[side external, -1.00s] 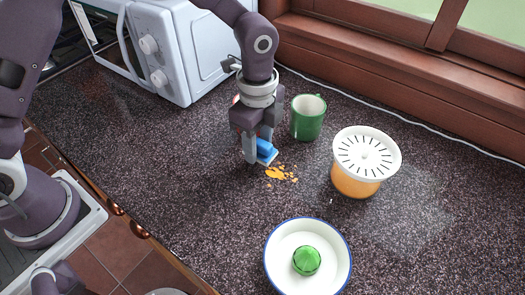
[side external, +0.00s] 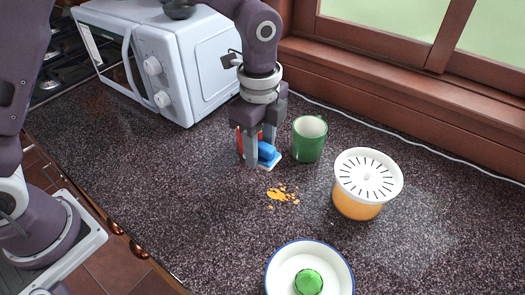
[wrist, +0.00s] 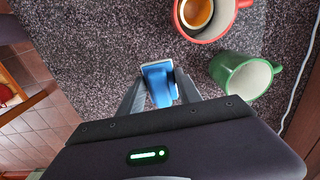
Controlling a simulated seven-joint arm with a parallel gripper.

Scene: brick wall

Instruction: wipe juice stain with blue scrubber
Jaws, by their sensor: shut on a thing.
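My gripper (side external: 261,160) is shut on the blue scrubber (side external: 268,152), which has a pale underside and sits low over the counter. In the wrist view the scrubber (wrist: 160,84) shows between the two fingers. The orange juice stain (side external: 283,197) is a patch of splashes on the dark speckled counter, in front of the scrubber and apart from it in the side view. I cannot make out the stain in the wrist view. Whether the scrubber touches the counter is hard to tell.
A green mug (side external: 309,140) stands right of my gripper. A red mug (wrist: 183,27) is close by, mostly hidden behind the gripper in the side view. An orange juicer with white top (side external: 367,178), a bowl with a green reamer (side external: 309,268) and a microwave (side external: 185,65) stand around.

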